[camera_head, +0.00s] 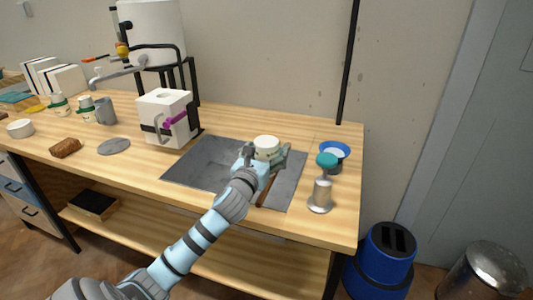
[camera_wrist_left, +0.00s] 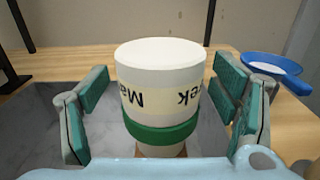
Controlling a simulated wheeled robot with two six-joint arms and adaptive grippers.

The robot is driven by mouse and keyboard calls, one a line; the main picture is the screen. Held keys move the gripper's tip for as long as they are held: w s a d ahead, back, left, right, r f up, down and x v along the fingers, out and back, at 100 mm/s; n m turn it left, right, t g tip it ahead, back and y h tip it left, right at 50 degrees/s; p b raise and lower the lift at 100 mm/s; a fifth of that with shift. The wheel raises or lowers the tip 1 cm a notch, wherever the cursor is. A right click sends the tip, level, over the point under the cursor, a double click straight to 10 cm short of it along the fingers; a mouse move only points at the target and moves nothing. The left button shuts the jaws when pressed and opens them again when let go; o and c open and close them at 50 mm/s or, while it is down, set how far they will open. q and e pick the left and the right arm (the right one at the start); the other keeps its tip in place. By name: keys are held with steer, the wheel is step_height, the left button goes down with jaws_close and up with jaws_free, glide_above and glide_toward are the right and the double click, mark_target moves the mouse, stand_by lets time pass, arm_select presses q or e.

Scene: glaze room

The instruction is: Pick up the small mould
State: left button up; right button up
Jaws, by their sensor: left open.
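The small mould (camera_head: 266,146) is a white round cylinder with dark lettering, standing upright over the grey mat (camera_head: 195,168) at the middle right of the bench. In the left wrist view the mould (camera_wrist_left: 160,75) shows upside-down lettering and a green band low around it. My left gripper (camera_head: 262,157) is open. Its teal-padded fingers stand on both sides of the mould in the left wrist view, with visible gaps between pads and mould. The mould's base is partly hidden behind my gripper. My right gripper is not in view.
A white block mould (camera_head: 157,108) with a purple clamp stands behind left. A brown stick (camera_head: 266,190) lies on the mat.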

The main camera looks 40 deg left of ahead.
arm_select(q)
steer(key=shift+w+a, duration=0.1)
steer(key=shift+w, duration=0.2)
steer(key=shift+r, duration=0.1)
steer(key=c, duration=1.5)
